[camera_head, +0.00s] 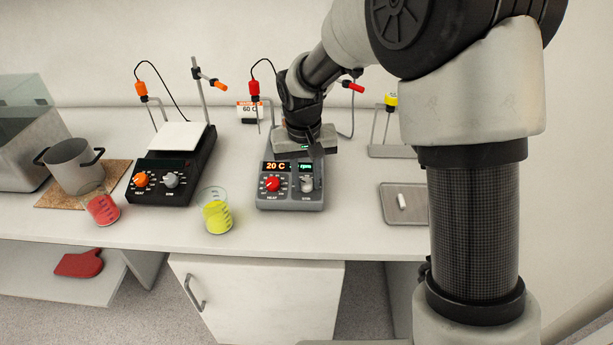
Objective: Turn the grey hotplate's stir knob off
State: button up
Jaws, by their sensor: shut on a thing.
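The grey hotplate (291,204) stands on the bench, its front panel facing me. Its red heat knob (271,184) is at the left of the panel and its grey stir knob (306,185) at the right. The left display (276,166) reads 20 C. The right display shows "rpm", with its number partly hidden. My gripper (313,172) reaches down over the hotplate from behind and is shut at the stir knob. My gripper and wrist hide much of the hotplate's top. The knob's pointer is too small to read.
A black hotplate (160,196) stands to the left. A pot (72,165) is at far left. A metal tray (419,216) with a white stir bar lies right.

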jog(key=n, duration=0.4)
jog(key=shift+r+n+h, duration=0.1)
jog(key=shift+n+h, duration=0.2)
jog(key=shift+h, duration=0.1)
dwell(0.4)
jog(key=o, duration=1.1)
jog(key=shift+c, duration=0.2)
notch_tip(320, 180, up, 17)
jog(key=s+a+p, duration=0.2)
jog(key=shift+s, duration=0.4)
